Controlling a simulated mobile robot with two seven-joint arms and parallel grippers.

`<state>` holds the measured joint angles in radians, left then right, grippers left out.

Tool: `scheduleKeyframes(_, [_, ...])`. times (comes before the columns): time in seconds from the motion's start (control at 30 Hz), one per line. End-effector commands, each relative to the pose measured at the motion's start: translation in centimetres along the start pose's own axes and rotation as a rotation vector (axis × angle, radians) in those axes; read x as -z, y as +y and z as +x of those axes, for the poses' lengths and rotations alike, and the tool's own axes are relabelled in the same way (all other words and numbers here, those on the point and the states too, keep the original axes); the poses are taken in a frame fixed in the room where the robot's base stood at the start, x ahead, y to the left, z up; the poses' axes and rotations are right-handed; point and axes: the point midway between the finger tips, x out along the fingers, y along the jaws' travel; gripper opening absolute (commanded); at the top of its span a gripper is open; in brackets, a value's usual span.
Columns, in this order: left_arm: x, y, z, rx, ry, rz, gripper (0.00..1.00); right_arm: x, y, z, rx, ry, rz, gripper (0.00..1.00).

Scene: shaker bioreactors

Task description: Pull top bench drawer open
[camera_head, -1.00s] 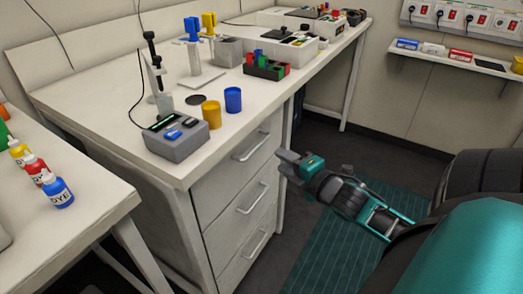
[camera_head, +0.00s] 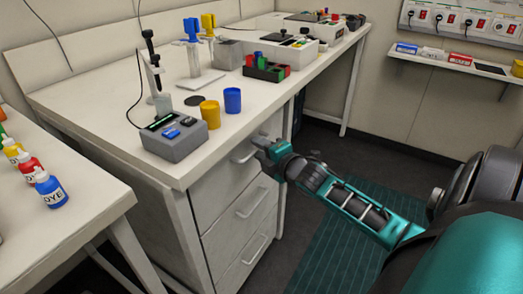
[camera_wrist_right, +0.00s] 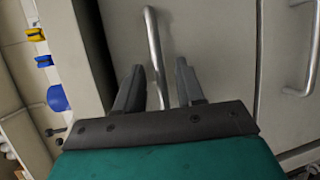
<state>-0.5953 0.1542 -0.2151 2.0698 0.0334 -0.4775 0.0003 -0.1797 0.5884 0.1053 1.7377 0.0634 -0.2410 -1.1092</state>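The top bench drawer (camera_head: 215,187) is in the head view, its front flush with the drawers below. Its silver bar handle (camera_head: 241,155) is partly hidden by my right gripper (camera_head: 262,150). In the right wrist view the handle (camera_wrist_right: 153,42) runs between the two dark fingers of my right gripper (camera_wrist_right: 158,80). The fingers are open, one on each side of the bar, with a visible gap on both sides. My left gripper is not in view.
The lower drawers have handles too, the middle one (camera_head: 252,199) just below. On the bench top stand a grey device (camera_head: 175,138), a yellow cup (camera_head: 210,114) and a blue cup (camera_head: 233,100). Floor with a teal mat (camera_head: 335,245) lies in front of the drawers.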

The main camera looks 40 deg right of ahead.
Motion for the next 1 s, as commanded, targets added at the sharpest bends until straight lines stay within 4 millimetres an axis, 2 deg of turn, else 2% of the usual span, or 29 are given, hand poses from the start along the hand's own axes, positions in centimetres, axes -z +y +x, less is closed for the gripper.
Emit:
scheduleKeyframes(0.1, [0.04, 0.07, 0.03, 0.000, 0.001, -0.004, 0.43, -0.01, 0.01, -0.02, 0.000, 0.000, 0.000, 0.36])
scheduleKeyframes(0.5, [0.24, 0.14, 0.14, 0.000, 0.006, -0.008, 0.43, 0.00, 0.00, -0.04, 0.000, 0.000, 0.001, 0.00])
scheduleKeyframes(1.0, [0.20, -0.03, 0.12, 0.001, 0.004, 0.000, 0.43, 0.00, -0.01, -0.06, 0.000, 0.000, 0.001, 0.00])
